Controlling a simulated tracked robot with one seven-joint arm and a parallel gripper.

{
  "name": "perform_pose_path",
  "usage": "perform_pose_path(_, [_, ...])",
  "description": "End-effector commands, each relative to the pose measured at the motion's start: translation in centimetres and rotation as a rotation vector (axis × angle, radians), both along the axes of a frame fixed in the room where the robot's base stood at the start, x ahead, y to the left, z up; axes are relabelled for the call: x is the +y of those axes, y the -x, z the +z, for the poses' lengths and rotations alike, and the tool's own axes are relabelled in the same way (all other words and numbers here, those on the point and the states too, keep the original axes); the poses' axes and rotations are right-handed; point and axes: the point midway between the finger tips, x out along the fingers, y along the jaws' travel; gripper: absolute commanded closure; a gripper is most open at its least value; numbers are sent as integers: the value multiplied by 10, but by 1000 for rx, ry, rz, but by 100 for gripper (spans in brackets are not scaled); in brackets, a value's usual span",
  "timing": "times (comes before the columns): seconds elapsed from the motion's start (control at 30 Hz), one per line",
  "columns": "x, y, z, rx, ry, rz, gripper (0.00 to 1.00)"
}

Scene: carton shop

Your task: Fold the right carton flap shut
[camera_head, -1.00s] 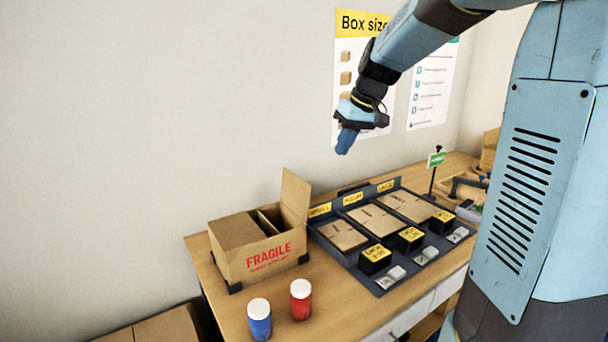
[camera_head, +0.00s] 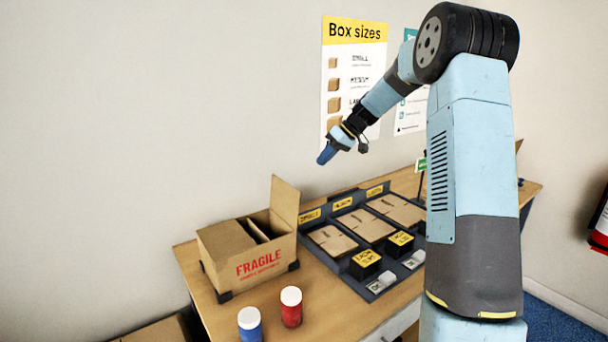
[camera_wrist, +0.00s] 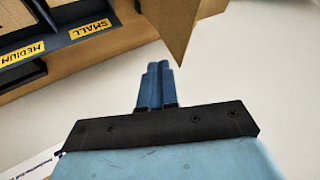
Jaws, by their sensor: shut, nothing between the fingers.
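The open carton (camera_head: 262,266) marked FRAGILE stands on the table. Its right flap (camera_head: 285,200) stands up, tilted slightly outward. A left top panel (camera_head: 225,238) lies across the left part of the opening, with a dark gap beside it. My gripper (camera_head: 327,155) is shut and empty, in the air above and to the right of the right flap, apart from it. In the wrist view the shut blue fingers (camera_wrist: 156,88) are close beside the brown flap's corner (camera_wrist: 184,28) in the picture. I cannot tell the depth between them.
A dark rack with small, medium and large compartments (camera_head: 310,215) holds flat cartons right of the box. A blue jar (camera_head: 250,325) and a red jar (camera_head: 291,308), both white-lidded, stand in front. The wall with the box sizes poster (camera_head: 355,60) is behind.

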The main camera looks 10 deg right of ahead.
Motion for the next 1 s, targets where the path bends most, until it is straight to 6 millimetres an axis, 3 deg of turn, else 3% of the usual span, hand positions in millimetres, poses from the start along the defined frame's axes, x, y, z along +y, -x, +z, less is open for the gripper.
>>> perform_pose_path(0.63, [63,-15,-78,2,0,1,100])
perform_pose_path(0.8, [84,-4,-71,0,2,2,100])
perform_pose_path(1.0, [94,1,-69,-1,2,-1,100])
